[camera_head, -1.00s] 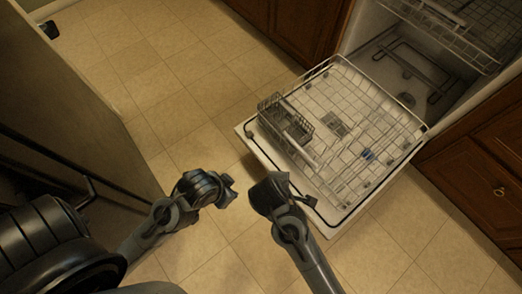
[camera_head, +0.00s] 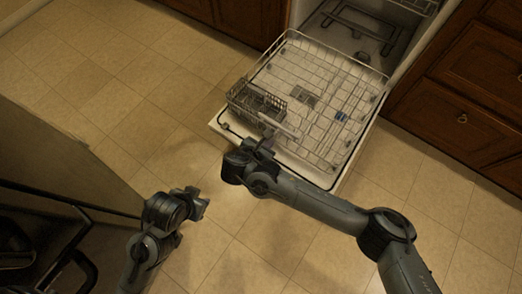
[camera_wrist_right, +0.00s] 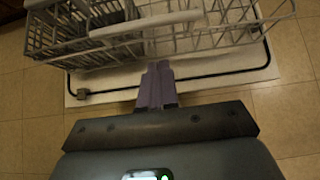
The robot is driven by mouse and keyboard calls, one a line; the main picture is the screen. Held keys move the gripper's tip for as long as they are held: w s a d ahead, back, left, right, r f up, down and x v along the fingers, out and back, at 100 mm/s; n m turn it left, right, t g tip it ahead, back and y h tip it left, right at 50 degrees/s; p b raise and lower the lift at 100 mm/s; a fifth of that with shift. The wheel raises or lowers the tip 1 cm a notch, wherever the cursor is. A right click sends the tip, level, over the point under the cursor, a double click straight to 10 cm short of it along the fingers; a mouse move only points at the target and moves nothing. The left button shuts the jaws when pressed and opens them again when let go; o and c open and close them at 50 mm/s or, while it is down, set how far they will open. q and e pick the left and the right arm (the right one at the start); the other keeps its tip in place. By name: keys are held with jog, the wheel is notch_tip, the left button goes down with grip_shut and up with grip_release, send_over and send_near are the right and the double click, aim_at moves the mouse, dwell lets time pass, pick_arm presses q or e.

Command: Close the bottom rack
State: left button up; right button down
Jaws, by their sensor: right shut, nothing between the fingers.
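The bottom rack (camera_head: 322,116) is a grey wire rack pulled out over the lowered dishwasher door (camera_head: 216,126). A cutlery basket (camera_head: 256,103) sits at its left front. The rack also shows in the right wrist view (camera_wrist_right: 222,22). My right gripper (camera_head: 266,142) is at the front edge of the door, by the rack's front. In the right wrist view its fingers (camera_wrist_right: 160,70) are together and empty, pointing at the rack's front rail; I cannot tell whether they touch it. My left gripper (camera_head: 195,203) hangs over the floor at the lower left, apart from the rack; its jaw gap is unclear.
The open dishwasher tub (camera_head: 352,32) is behind the rack, with part of an upper rack (camera_head: 418,4) at its top. Brown cabinets stand on both sides, including drawers (camera_head: 465,88) at right. The tiled floor (camera_head: 130,85) at left is clear.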

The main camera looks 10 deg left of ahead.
aim_at(277, 133)
jog(key=w+d+f+b, duration=0.2)
jog(key=w+b, duration=0.1)
jog(key=w, duration=0.2)
jog(key=shift+w+b, duration=0.3)
jog(key=shift+b, duration=0.05)
jog(key=shift+d+r, duration=0.1)
